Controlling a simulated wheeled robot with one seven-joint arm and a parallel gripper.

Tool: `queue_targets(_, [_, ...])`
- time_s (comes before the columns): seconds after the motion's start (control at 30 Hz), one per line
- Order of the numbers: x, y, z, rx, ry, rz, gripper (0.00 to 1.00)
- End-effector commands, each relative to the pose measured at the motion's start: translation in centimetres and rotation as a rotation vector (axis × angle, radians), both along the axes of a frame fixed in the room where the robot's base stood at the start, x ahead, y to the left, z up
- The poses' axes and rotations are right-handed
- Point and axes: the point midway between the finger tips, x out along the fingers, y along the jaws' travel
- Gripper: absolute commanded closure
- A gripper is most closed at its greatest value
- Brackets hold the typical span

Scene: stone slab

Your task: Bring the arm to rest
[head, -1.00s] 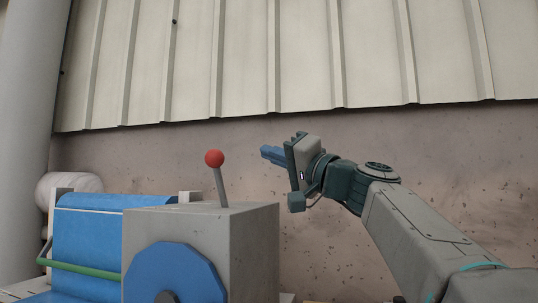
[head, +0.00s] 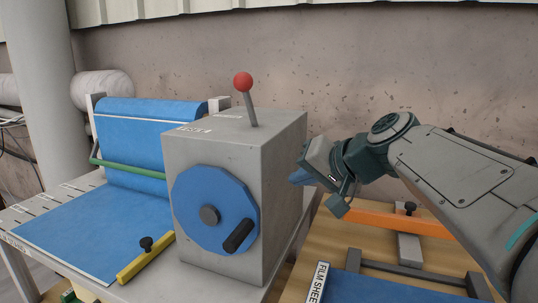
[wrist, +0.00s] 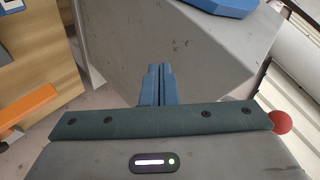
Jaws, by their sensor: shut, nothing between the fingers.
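My gripper (head: 298,178) is at the end of my arm, just right of a grey box (head: 285,190) in the head view. Its blue fingers (wrist: 158,85) are together and empty in the wrist view, pointing toward the box's grey side. In the head view the fingertips are partly hidden by the gripper body, and I cannot tell whether they touch the box. The box has a red-knobbed lever (head: 243,82) on top and a blue handwheel (head: 205,215) on its front.
A blue sheet (head: 100,225) lies left of the box, with a green bar (head: 130,170) and a yellow bar (head: 145,260). At right, a wooden board (head: 330,240) carries an orange bar (head: 385,222) and a blue panel labelled FILM SHEE (head: 385,290). A wall (head: 400,70) stands behind.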

Motion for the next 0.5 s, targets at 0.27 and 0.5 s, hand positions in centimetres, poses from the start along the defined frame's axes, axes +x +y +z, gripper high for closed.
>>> queue_targets(0.27, [-8.6, -3.4, -5.6, -0.351, 0.275, 0.018, 1.00])
queue_targets(0.5, [-15.3, -7.1, -9.2, -0.610, 0.428, 0.049, 1.00])
